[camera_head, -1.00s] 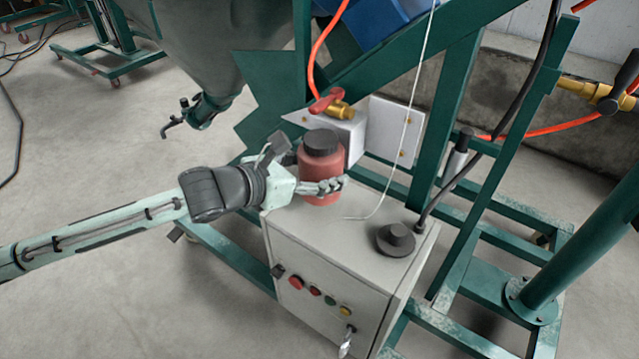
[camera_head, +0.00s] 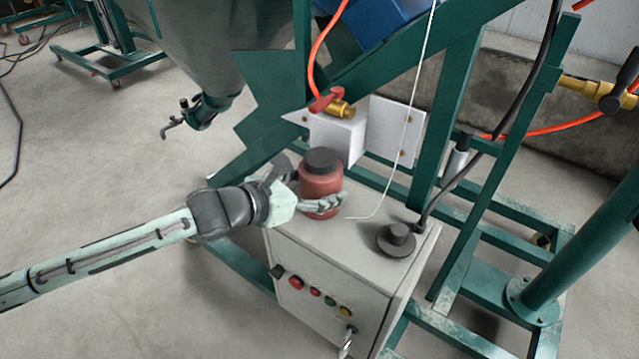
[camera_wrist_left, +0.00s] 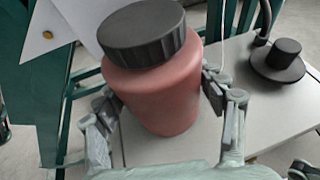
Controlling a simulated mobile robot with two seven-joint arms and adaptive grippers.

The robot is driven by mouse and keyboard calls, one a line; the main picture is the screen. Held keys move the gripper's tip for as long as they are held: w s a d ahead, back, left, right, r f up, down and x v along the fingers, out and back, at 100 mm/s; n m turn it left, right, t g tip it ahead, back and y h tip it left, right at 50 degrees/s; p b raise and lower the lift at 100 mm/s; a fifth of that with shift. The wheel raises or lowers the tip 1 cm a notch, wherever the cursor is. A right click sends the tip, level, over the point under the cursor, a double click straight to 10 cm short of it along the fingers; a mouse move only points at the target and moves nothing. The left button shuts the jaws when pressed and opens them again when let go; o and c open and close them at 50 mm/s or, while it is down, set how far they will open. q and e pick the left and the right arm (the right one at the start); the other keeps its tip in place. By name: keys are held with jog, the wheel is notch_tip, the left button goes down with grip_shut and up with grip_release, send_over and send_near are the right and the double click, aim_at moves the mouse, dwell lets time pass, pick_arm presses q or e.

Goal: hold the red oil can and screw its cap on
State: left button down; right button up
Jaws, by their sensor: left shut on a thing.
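The red oil can (camera_head: 321,183) stands upright at the left part of the grey control box's top in the head view. Its black cap (camera_head: 322,160) sits on the can's mouth; whether it is tight I cannot tell. My left gripper (camera_head: 321,203) is shut around the can's body, one finger across its front. In the left wrist view the red can (camera_wrist_left: 160,88) stands between the two fingers (camera_wrist_left: 163,100), with the black cap (camera_wrist_left: 143,32) above them. My right gripper is not in view.
The grey control box (camera_head: 330,270) has a black knob (camera_head: 396,238) on its top right and several buttons in front. A white bracket with a brass valve (camera_head: 340,108) is behind the can. Green frame bars stand around. A thin white cord hangs right of the can.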

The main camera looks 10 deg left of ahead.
pick_arm(q)
jog(key=shift+c, duration=1.2)
grip_release()
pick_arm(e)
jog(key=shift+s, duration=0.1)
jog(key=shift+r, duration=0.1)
pick_arm(q)
jog(key=shift+r, duration=0.2)
jog(key=v, duration=1.2)
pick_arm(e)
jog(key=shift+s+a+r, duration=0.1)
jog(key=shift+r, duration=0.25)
pick_arm(q)
jog(key=shift+f, duration=0.1)
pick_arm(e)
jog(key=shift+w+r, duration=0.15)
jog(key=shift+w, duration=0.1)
